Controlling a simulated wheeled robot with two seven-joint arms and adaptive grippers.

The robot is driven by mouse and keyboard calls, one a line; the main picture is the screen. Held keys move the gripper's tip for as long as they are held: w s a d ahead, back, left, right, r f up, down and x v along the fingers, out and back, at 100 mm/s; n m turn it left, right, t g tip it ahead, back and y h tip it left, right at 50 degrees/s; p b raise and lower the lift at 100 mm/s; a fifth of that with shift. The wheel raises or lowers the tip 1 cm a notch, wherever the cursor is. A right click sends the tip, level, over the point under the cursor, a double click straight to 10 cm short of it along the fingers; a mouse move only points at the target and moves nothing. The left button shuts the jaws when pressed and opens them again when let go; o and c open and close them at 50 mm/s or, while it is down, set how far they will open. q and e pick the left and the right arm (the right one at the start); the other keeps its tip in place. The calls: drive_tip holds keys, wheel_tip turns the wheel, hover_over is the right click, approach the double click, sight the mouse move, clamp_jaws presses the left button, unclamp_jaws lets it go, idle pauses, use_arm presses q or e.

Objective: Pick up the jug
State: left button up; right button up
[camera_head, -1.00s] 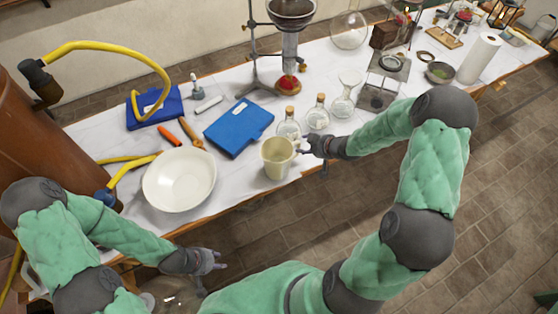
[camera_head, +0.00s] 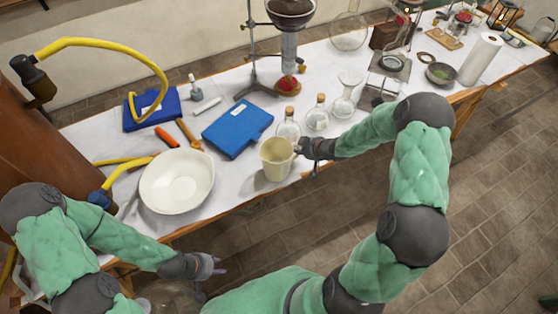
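The jug (camera_head: 275,162) is a cream-coloured, open-topped vessel standing upright near the front edge of the white-covered table. My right gripper (camera_head: 303,147) is at the jug's right side, by its handle side. The fingers are small and dark here, and I cannot tell whether they are closed around the handle. My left gripper (camera_head: 213,266) is in front of the table, below its edge and well away from the jug. Its fingers are too small to read clearly.
A white basin (camera_head: 176,184) stands left of the jug. A blue case (camera_head: 237,130) lies behind it. Corked glass bottles (camera_head: 289,125) (camera_head: 318,114) and a flask (camera_head: 344,100) stand close behind the jug and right gripper. A metal stand with glassware (camera_head: 290,60) rises further back.

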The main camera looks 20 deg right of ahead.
drive_tip(key=shift+r, duration=0.25)
clamp_jaws()
drive_tip(key=shift+w+r+p, duration=0.1)
drive_tip(key=shift+r+p, duration=0.6)
drive_tip(key=shift+r, duration=0.45)
drive_tip(key=s+f+p+v, duration=0.1)
drive_tip(key=p+v, duration=0.2)
drive_tip(key=v, duration=0.5)
drive_tip(key=s+a+p+v, duration=0.1)
drive_tip(key=p+v, duration=0.2)
drive_tip(key=v, duration=0.6)
drive_tip(key=shift+s+a+f, duration=0.2)
drive_tip(key=shift+a+f, duration=0.05)
drive_tip(key=shift+f, duration=0.1)
idle(0.3)
